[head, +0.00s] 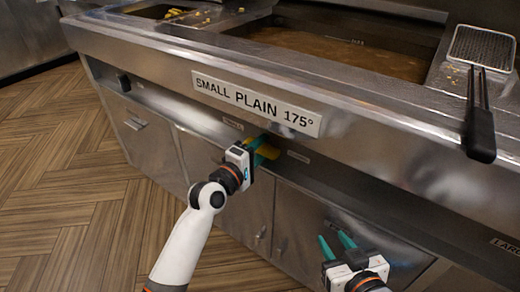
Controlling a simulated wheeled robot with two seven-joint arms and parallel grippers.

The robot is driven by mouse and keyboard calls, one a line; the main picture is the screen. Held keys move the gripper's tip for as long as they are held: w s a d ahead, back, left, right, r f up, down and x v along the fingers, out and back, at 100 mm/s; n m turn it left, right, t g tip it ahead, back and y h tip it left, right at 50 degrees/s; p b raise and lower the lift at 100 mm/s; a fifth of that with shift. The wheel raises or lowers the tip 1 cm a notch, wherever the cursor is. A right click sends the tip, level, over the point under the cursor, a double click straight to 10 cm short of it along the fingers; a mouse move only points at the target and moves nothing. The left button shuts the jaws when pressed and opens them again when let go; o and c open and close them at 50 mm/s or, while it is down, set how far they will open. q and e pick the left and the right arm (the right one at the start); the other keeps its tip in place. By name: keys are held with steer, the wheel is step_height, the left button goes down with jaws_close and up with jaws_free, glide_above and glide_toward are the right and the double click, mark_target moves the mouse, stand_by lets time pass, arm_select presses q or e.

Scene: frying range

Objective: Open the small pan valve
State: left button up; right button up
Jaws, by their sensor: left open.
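The small pan valve shows as a yellow handle (269,152) on the recessed front panel, below the sign "SMALL PLAIN 175°" (256,104). My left gripper (258,146) is at the handle, its teal fingers open and beside the yellow part. The gripper body and fingers partly hide the handle, and I cannot tell whether the fingers touch it. My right gripper (338,241) is lower and to the right, in front of the cabinet doors. Its teal fingers are apart with nothing between them.
A pan of brown oil (340,52) is set in the steel range top. A wire basket (483,47) with a black handle (479,135) hangs over the front edge at right. Cabinet doors (235,195) are below. The wooden floor (75,200) at left is clear.

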arm_select(q)
steer(key=shift+c, duration=0.5)
jaws_close()
